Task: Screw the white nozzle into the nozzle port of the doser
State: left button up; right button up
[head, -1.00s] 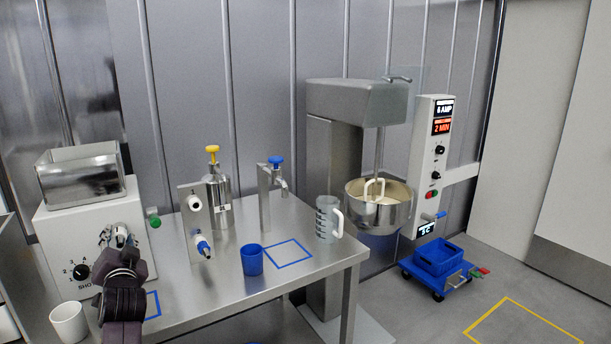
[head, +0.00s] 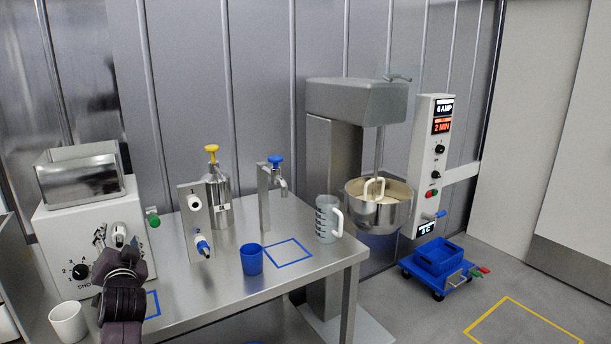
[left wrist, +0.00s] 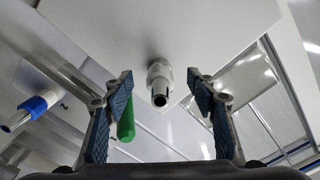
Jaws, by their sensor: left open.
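The doser (head: 55,232) is the white box with a steel hopper on the left of the table. My left gripper (head: 120,246) is at the doser's front. In the left wrist view its open fingers (left wrist: 161,100) stand on both sides of the nozzle, apart from it. My right gripper is not in view.
A green knob (head: 152,211) is on the doser's side. A white cup (head: 68,322) and blue cup (head: 251,259) stand nearby.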

aim_at(119, 244)
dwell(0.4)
pick_arm(q)
jog(key=shift+p+v, duration=0.75)
jog(key=shift+v, duration=0.55)
jog(key=shift+p+v, duration=0.75)
jog(key=shift+v, duration=1.2)
jog(key=shift+s+d, duration=0.1)
jog(key=shift+s, duration=0.2)
